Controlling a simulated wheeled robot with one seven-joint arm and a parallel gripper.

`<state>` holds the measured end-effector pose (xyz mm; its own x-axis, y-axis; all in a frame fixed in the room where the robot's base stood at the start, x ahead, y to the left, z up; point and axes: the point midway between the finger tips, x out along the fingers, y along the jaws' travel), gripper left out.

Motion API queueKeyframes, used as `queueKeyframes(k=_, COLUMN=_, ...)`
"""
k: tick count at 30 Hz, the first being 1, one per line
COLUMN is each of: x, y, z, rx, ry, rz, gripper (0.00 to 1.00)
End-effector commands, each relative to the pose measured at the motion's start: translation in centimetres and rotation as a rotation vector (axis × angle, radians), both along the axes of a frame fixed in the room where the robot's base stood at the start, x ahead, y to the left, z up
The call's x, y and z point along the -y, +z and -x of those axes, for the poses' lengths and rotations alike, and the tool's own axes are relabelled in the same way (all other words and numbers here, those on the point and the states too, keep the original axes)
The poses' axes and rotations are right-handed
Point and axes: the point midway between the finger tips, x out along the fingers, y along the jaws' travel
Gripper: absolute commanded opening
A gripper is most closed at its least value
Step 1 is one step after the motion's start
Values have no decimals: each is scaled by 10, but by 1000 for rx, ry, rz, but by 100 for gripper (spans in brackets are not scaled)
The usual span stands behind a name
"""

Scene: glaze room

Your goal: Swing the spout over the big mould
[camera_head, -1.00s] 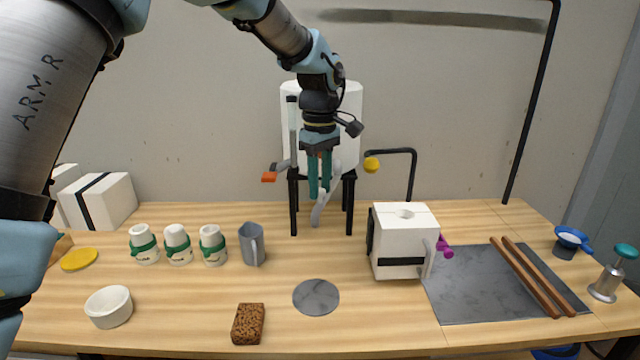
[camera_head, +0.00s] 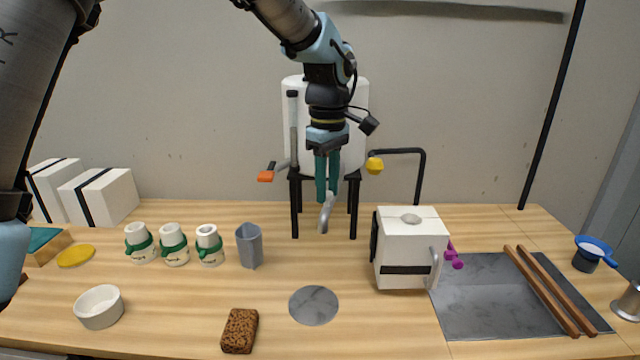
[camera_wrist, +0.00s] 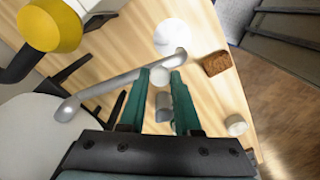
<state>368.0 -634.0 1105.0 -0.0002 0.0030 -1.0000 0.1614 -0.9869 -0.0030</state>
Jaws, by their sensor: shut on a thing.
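The spout (camera_head: 326,214) is a grey metal pipe below the front of a white tank (camera_head: 354,130), pointing toward the front of the table. My gripper (camera_head: 328,192) hangs over it with its teal fingers shut on it. The big mould appears to be the white block (camera_head: 405,255) with a black strap and a round top hole, standing right of the spout and nearer the front. The spout's tip is apart from it, not over its hole.
An orange-ended lever (camera_head: 266,176) is left of the spout. A grey jug (camera_head: 249,246), several green-banded jars (camera_head: 173,245) and a brown sponge (camera_head: 240,330) stand left and front.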

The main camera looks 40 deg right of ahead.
Motion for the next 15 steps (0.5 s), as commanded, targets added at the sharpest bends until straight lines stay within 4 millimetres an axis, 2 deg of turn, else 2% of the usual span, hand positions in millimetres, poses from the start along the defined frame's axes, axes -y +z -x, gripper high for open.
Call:
queueKeyframes(k=3, x=0, y=0, z=16, rx=2, ry=44, rz=6, gripper=0)
queueKeyframes(k=15, x=22, y=1, z=39, rx=1, ry=249, rz=4, gripper=0)
